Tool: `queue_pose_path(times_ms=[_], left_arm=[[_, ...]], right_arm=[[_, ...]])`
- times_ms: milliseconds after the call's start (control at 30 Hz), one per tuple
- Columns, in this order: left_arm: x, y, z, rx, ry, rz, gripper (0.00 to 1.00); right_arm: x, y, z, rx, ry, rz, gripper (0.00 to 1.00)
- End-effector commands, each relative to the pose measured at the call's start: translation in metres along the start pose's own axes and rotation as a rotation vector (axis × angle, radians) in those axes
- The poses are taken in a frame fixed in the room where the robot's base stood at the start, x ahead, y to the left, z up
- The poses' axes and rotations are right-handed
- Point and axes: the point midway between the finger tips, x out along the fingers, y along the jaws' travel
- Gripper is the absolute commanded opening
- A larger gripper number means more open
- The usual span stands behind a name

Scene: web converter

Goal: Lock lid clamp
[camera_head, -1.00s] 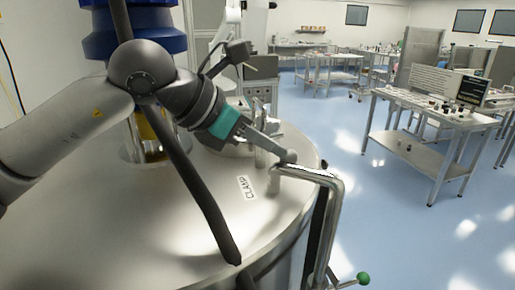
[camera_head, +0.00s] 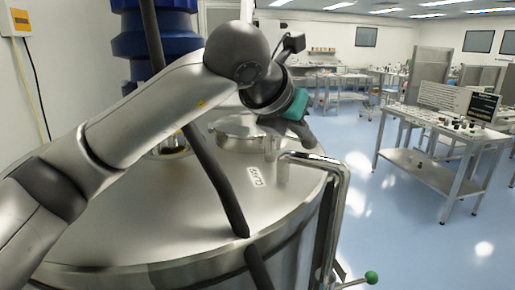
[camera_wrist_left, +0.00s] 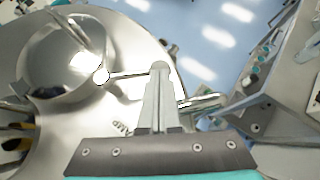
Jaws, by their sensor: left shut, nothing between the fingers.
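The steel vessel top (camera_head: 150,215) bears a small round lid (camera_head: 238,128), which shows as a shiny dome in the left wrist view (camera_wrist_left: 55,60). A CLAMP label (camera_head: 257,177) lies near the rim. In the left wrist view, a thin clamp lever (camera_wrist_left: 130,75) runs from a round ball joint at the lid's edge toward my fingertips. My left gripper (camera_head: 308,139) is over the rim beyond the label. In its wrist view its fingers (camera_wrist_left: 159,72) are shut and empty, at the lever's outer end; I cannot tell whether they touch. My arm hides part of the lid.
A bent steel pipe (camera_head: 335,175) rises over the vessel's right rim, close below my left gripper. A green-knobbed handle (camera_head: 371,277) sticks out lower down. A blue column (camera_head: 155,40) stands behind the vessel. A workbench (camera_head: 450,145) is at right, with open floor between.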

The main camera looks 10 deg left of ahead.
Motion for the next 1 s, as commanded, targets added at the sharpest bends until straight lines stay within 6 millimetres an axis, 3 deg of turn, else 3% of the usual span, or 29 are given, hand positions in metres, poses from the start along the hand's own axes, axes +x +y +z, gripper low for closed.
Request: queue_pose_path(times_ms=[100,400,700,1000], left_arm=[[0.012,-0.010,0.003,-0.056,-0.001,0.077,0.00],[0.027,-0.011,0.015,-0.101,0.003,0.128,0.00],[0.036,-0.009,0.025,-0.183,0.003,0.236,0.00],[0.041,-0.006,0.030,-0.180,0.003,0.229,0.00]], right_arm=[[0.021,-0.001,0.001,0.000,0.001,0.000,0.00],[0.047,-0.001,0.004,0.000,0.001,0.000,0.00],[0.058,-0.001,0.004,0.000,0.001,0.000,0.00],[0.062,-0.001,0.005,0.000,0.001,0.000,0.00]])
